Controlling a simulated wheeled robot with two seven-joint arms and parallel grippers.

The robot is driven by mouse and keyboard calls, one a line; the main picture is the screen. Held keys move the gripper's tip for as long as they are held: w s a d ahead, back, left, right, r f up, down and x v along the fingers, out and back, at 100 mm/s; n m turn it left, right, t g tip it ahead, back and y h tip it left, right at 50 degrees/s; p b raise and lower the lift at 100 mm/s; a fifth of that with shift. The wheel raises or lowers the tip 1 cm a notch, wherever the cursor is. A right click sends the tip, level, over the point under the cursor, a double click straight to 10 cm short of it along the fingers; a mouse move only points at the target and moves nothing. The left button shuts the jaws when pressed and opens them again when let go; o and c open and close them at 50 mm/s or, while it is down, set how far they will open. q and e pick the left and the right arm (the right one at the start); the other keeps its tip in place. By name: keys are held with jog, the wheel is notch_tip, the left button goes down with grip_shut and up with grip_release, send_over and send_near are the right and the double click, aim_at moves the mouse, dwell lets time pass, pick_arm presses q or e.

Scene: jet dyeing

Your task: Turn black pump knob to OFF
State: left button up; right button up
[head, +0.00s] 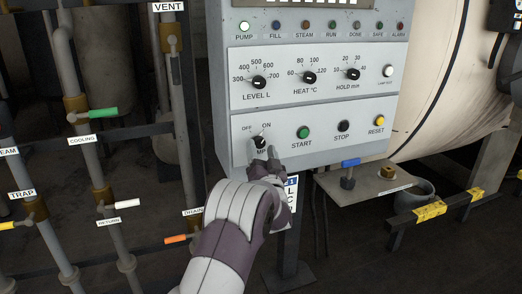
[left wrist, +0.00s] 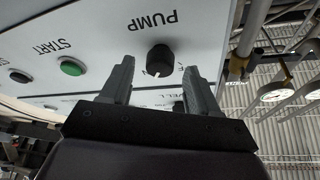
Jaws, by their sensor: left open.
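The black pump knob (head: 259,143) sits at the lower left of the grey control panel, under the OFF and ON labels. Its white mark seems to lean toward ON. In the left wrist view, the knob (left wrist: 160,58) appears just beyond and between my fingertips, with its mark toward the gripper. My left gripper (head: 264,157) is open at the knob, and its fingers partly cover the PUMP label. It also shows in the left wrist view (left wrist: 160,80), with one finger on each side of the knob. I cannot tell whether they touch it. My right gripper is out of view.
The green START button (head: 303,132), black STOP button (head: 343,127) and yellow RESET button (head: 380,120) lie right of the knob. The LEVEL knob (head: 259,82) is above. The PUMP lamp (head: 244,27) looks lit. Pipes with coloured valve handles (head: 103,113) stand left.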

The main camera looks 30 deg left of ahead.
pick_arm(q)
jog(key=shift+x, duration=0.95)
jog(key=c, duration=1)
jog(key=shift+c, duration=0.2)
